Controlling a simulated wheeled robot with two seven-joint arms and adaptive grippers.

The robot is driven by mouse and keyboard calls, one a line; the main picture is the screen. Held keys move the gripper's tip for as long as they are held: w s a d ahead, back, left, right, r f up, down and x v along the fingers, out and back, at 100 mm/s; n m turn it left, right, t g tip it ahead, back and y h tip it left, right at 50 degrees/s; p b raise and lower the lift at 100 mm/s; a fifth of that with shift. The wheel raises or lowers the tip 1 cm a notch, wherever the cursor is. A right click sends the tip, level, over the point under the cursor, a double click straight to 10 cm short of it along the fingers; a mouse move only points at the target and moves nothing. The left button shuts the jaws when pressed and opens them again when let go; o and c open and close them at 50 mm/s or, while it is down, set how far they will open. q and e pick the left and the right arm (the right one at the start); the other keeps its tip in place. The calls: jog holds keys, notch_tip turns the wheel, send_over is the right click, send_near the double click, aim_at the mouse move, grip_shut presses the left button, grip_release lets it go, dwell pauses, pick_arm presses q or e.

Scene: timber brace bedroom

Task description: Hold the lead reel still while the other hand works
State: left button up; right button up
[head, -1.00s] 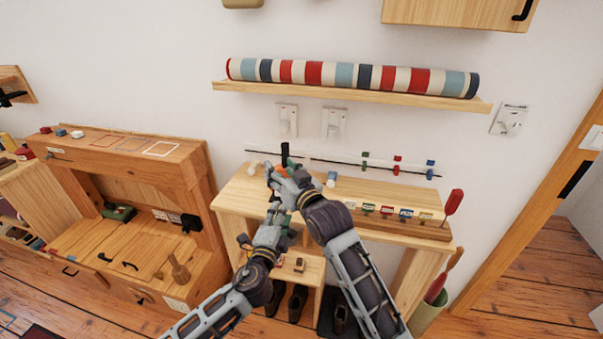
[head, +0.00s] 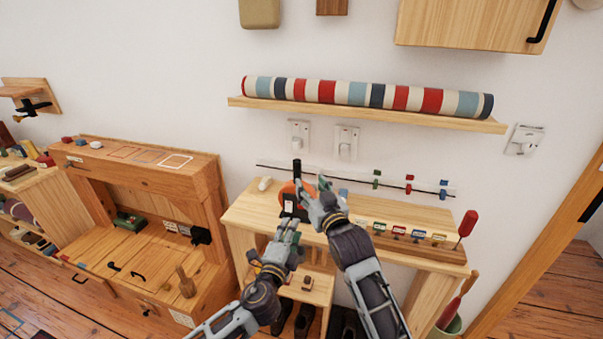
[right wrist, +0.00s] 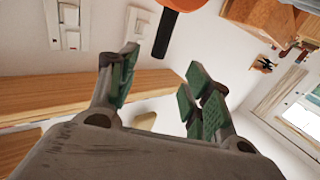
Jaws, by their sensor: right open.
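The lead reel (head: 287,188), orange with black parts, stands on the wooden bench top (head: 250,212) towards its left end. My right gripper (head: 323,186) is just right of the reel in the head view. In the right wrist view, the open right gripper (right wrist: 160,85) has nothing between its green pads. Part of the orange reel (right wrist: 182,4) shows beyond them at the top edge. My left gripper (head: 288,228) is below the reel, by the bench's front edge. Its finger gap is too small to judge, and I see nothing held in it.
Small coloured clips hang along a dark line (head: 390,183) behind the bench. A labelled rack (head: 400,233) and a red-handled tool (head: 467,223) occupy its right side. Wall sockets (head: 346,142) and a shelf with a striped roll (head: 370,95) are above. A wooden cabinet (head: 150,165) stands left.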

aim_at(298, 168)
jog(key=shift+x, duration=6.55)
jog(key=shift+c, duration=0.3)
grip_shut()
